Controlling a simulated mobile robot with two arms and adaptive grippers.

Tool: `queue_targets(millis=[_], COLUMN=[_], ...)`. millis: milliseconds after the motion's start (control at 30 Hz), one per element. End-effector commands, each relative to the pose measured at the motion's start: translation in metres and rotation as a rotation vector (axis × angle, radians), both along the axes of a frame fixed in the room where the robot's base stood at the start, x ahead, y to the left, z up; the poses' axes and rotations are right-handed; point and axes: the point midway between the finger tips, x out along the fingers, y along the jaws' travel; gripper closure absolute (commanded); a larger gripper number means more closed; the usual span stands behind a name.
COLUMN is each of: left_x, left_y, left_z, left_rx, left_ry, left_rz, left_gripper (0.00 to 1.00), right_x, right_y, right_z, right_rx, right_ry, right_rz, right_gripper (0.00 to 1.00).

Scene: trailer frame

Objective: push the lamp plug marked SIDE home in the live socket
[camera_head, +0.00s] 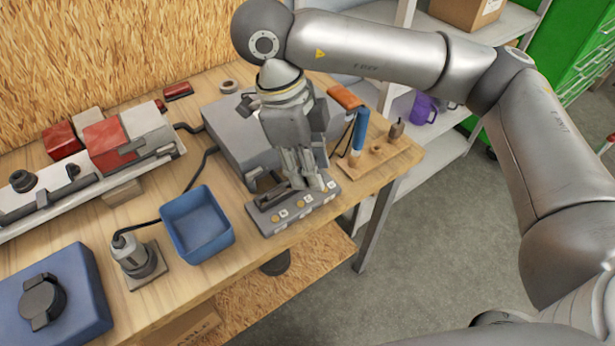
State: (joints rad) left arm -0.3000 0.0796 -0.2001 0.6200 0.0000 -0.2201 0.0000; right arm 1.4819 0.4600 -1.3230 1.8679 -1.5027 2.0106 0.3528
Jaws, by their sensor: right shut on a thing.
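My right gripper (310,184) points down over a grey socket block (268,224) at the table's front edge. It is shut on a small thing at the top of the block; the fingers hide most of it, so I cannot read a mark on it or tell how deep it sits. Small round yellowish spots and pale labels line the block's front. A grey plug-like piece (131,253) with a dark cable stands on a square plate at the lower left. I cannot read SIDE anywhere. My left gripper is out of view.
A blue open bin (196,224) stands left of the socket block. A large grey box (228,130) is behind the block. A wooden stand (385,160) with upright tools is to the right. A lamp bar with red lenses (107,143) lies at the left.

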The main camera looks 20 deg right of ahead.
Motion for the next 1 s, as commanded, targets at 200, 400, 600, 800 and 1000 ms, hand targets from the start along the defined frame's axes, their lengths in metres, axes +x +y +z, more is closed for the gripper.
queue_targets(millis=[200, 400, 600, 800, 1000], left_x=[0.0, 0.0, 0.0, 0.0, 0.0], left_y=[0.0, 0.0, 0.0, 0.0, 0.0], left_z=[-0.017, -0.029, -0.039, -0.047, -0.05], left_rx=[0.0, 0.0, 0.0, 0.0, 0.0], left_ry=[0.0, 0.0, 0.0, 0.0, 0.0], left_rz=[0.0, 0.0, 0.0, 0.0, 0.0], left_gripper=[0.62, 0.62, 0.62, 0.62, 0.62], right_x=[0.024, 0.045, 0.067, 0.088, 0.102], right_y=[-0.009, -0.016, -0.023, -0.03, -0.035], right_z=[-0.012, -0.02, -0.028, -0.035, -0.04], right_rx=[0.0, 0.0, 0.0, 0.001, 0.0], right_ry=[0.0, -0.001, 0.0, 0.0, 0.0], right_rz=[-0.003, -0.004, -0.002, -0.002, -0.001], right_gripper=[0.88, 0.88, 0.88, 0.88, 0.88])
